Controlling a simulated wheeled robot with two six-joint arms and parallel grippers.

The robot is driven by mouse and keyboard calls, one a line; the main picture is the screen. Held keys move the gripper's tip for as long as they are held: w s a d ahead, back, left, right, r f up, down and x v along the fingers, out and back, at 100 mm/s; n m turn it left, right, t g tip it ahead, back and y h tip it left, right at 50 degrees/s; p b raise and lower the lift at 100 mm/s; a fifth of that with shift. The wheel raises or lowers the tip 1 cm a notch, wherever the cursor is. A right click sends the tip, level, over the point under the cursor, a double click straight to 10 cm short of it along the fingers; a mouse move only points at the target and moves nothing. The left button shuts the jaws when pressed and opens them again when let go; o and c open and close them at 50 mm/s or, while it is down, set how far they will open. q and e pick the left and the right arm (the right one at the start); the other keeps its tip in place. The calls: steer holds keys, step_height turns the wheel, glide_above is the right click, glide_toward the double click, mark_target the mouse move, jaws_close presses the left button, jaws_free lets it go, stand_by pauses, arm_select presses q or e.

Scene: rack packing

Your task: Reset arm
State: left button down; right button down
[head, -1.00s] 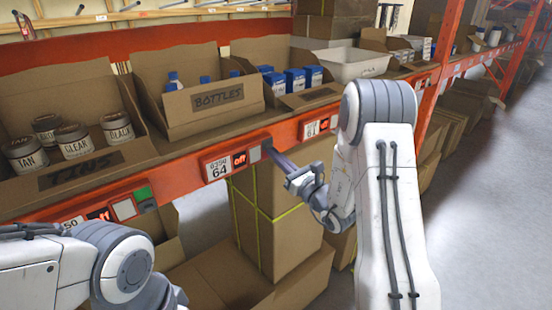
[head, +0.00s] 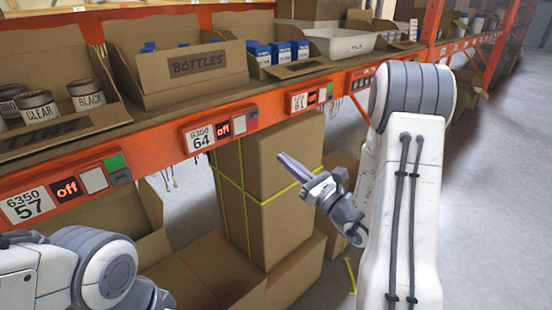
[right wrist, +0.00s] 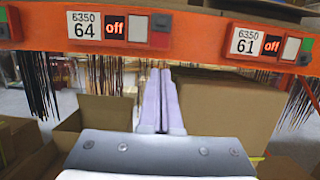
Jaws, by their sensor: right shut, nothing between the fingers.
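My right gripper (head: 292,168) is in front of the tall taped carton, below the orange shelf beam, in the head view. In the right wrist view its two pale fingers (right wrist: 159,100) lie together with nothing between them. It points toward the space under the beam, between the label unit 64 (right wrist: 100,27) and the label unit 61 (right wrist: 268,44). Of my left arm, only the white and grey links show at the lower left of the head view; its gripper is out of the picture.
The orange beam (head: 160,148) carries label units reading "off". Above it stand the BOTTLES box (head: 205,72), a tins box (head: 50,140) and a white tray (head: 340,44). Below are the taped carton (head: 265,190) and an open carton (head: 215,280). Grey floor (head: 490,200) is clear at right.

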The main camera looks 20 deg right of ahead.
steer(key=shift+s+d+f, duration=0.1)
steer(key=shift+s, duration=0.2)
